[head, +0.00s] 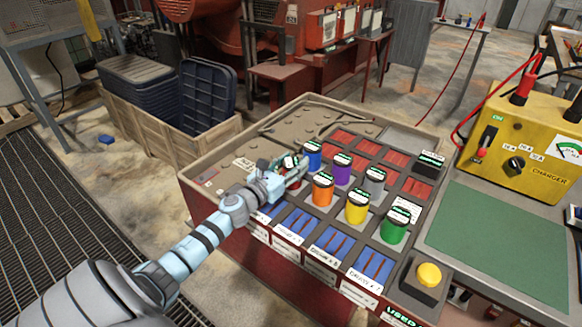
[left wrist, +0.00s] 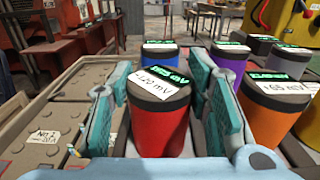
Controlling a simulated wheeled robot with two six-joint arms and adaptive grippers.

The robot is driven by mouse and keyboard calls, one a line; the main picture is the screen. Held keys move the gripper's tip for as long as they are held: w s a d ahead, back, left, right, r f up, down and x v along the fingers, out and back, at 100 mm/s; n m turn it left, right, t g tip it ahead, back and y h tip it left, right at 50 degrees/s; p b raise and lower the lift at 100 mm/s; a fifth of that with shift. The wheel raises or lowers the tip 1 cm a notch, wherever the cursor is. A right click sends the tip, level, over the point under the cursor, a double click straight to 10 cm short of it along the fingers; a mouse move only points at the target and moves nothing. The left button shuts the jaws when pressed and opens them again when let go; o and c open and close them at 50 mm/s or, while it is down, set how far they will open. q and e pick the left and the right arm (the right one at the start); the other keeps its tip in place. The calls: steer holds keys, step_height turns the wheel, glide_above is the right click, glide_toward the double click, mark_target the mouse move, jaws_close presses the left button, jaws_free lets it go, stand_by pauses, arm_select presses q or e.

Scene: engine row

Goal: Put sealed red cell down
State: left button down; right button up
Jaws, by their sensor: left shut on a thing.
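The red cell (left wrist: 160,132), with a dark cap and a white label reading 120 mV, stands upright between the teal finger pads of my left gripper (left wrist: 160,112). In the head view my left gripper (head: 293,174) is shut on this red cell (head: 289,161) at the left end of the row of cells. The gripper hides most of it there. Its base is hidden, so I cannot tell whether it touches the tray (head: 236,150). The blue cell (head: 313,157) is just behind it and the orange cell (head: 322,193) is to its right. My right gripper is not in view.
Purple (head: 342,169), grey (head: 374,181), yellow (head: 357,209) and green (head: 393,228) cells stand close by. Red and blue marked slots lie behind and in front of the cells. A yellow charger (head: 527,140) and a yellow button (head: 429,275) are at the right.

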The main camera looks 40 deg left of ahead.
arm_select(q)
steer(key=c, duration=1.2)
jaws_free()
steer(key=shift+f, duration=0.1)
steer(key=o, duration=0.3)
steer(key=shift+o, duration=0.2)
steer(key=shift+s+r, duration=0.15)
steer(key=shift+r, duration=0.05)
